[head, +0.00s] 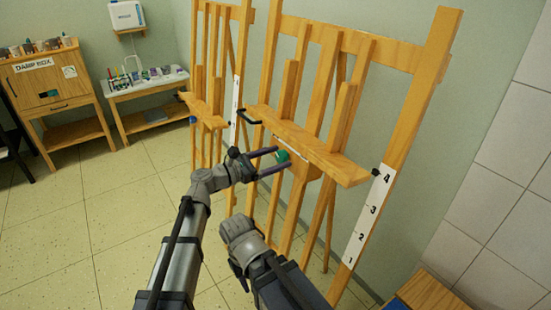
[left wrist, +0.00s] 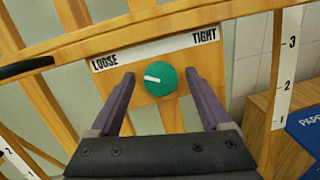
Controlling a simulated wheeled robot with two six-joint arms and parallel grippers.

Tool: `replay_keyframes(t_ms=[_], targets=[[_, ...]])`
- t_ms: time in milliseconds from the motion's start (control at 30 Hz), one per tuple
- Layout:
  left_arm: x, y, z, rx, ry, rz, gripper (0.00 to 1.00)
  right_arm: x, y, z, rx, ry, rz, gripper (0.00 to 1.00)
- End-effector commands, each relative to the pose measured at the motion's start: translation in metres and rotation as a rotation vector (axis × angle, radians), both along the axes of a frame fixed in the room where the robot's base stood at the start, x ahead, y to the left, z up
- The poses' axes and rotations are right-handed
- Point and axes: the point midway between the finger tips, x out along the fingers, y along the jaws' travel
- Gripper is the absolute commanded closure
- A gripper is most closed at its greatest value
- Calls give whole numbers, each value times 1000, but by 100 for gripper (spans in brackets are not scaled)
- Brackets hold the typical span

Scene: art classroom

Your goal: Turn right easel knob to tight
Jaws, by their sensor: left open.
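The right easel (head: 320,154) stands in front of my arms. Its round green knob (left wrist: 162,81) sits below a white strip (left wrist: 150,50) marked LOOSE at left and TIGHT at right. The knob's white pointer points left, to the LOOSE side. In the head view the knob (head: 282,156) shows partly, at my fingertips. My left gripper (head: 280,158) is open. In the left wrist view its purple fingers (left wrist: 160,82) stand on either side of the knob, with gaps. My right arm shows at bottom centre, but its gripper cannot be made out.
A second easel (head: 205,108) stands to the left. A white number scale (head: 368,218) runs down the right easel's right leg. A wooden cabinet (head: 60,98) and a low bench (head: 150,88) are at far left. The tiled floor (head: 75,220) at left is clear.

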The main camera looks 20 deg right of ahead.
Motion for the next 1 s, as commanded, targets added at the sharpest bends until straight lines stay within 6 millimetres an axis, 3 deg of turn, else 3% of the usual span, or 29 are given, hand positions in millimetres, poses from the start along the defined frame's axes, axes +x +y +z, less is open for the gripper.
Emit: replay_keyframes(t_ms=[167,867,1000], targets=[[0,0,0,0,0,0,21,0,0,0,0,0,0,55],[0,0,0,0,0,-1,100,0,0,0,0,0,0,55],[0,0,0,1,-3,-1,100,0,0,0,0,0,0,55]])
